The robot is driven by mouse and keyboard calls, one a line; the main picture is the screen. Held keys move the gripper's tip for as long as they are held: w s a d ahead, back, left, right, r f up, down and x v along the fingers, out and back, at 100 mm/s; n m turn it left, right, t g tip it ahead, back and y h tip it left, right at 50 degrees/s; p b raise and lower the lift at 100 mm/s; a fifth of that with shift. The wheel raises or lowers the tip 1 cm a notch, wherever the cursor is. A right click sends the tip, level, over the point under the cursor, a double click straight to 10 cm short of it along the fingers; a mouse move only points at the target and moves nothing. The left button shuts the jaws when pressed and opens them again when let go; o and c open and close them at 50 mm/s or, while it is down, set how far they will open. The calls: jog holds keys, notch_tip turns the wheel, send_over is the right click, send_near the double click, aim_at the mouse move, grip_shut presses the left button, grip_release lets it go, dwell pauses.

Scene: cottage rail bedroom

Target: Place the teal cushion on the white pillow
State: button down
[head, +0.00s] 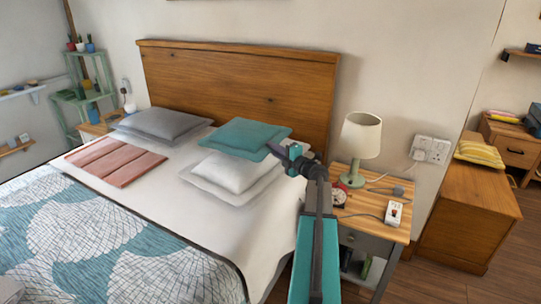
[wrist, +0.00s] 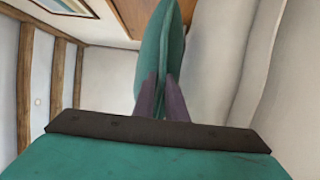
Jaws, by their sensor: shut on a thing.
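The teal cushion (head: 244,137) is held at its right edge by my gripper (head: 284,152), over the right side of the bed near the headboard. In the wrist view the cushion (wrist: 160,60) stands edge-on between the two fingers of my gripper (wrist: 163,92). The white pillow (head: 234,174) lies on the bed below and in front of the cushion. The cushion overlaps the pillow's back part in the head view. I cannot tell whether the two touch.
A bedside table (head: 372,212) with a lamp (head: 358,140), a clock and a white device stands right of the bed. Grey pillows (head: 163,123) and a folded pink blanket (head: 114,161) lie left. The wooden headboard (head: 235,88) rises behind.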

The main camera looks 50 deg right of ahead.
jog(key=shift+w, duration=0.85)
jog(key=shift+f, duration=1.8)
jog(key=c, duration=1.8)
grip_release()
jog(key=s+a, duration=0.1)
jog(key=s, duration=1.1)
jog(key=shift+b, duration=0.35)
